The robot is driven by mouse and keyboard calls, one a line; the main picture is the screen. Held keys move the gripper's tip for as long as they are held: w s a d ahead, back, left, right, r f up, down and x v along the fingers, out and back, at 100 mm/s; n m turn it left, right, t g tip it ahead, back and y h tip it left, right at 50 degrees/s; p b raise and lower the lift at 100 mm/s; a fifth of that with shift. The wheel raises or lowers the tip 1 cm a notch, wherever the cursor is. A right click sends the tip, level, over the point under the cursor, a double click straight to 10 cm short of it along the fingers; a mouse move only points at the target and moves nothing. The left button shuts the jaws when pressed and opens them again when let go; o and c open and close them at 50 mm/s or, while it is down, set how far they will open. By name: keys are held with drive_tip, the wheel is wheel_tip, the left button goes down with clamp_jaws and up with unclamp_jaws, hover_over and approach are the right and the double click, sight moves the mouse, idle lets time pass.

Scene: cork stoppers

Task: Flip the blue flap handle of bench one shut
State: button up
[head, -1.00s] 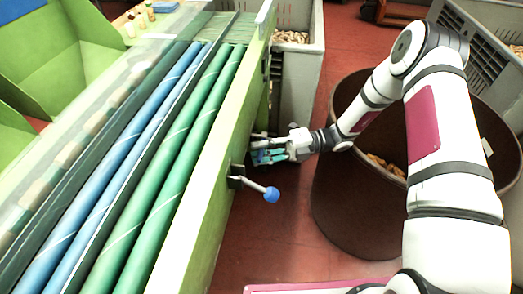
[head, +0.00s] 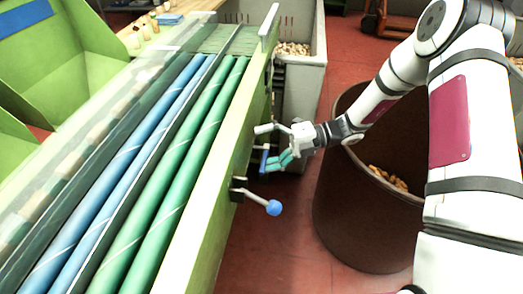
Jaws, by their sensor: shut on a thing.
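Bench one is the long green bench (head: 215,205) on the left of the head view. On its right side is a narrow upright blue flap handle (head: 264,161). My gripper (head: 268,149) reaches in from the right beside the bench, with one pale finger above and teal fingertips lower down at the blue handle. It is shut on the blue flap handle, though the exact contact is small and partly hidden by the fingers. Nearer to me, a separate lever with a round blue knob (head: 274,208) sticks out from the same side, apart from my gripper.
Blue tubes (head: 110,185) and green tubes (head: 180,175) lie along the bench top. A brown round bin (head: 350,225) with corks stands under my arm. A grey crate (head: 318,70) of corks stands behind. Red floor lies between bench and bin.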

drive_tip(key=shift+w+r, duration=0.25)
drive_tip(key=shift+r, duration=0.15)
drive_tip(key=shift+s+d+r, duration=0.1)
drive_tip(key=shift+d, duration=0.05)
drive_tip(key=shift+c, duration=0.3)
drive_tip(key=shift+v, duration=1.15)
drive_tip(key=shift+c, duration=1.2)
drive_tip(key=shift+d, duration=0.4)
drive_tip(key=shift+c, duration=0.8)
drive_tip(key=shift+d+f, duration=0.2)
drive_tip(key=shift+d, duration=0.15)
drive_tip(key=c, duration=0.6)
drive_tip(key=v, duration=0.4)
drive_tip(key=f+v, duration=0.1)
drive_tip(key=v, duration=0.3)
drive_tip(key=f+b+v, duration=0.1)
drive_tip(key=v, duration=0.2)
drive_tip(key=shift+d, duration=0.5)
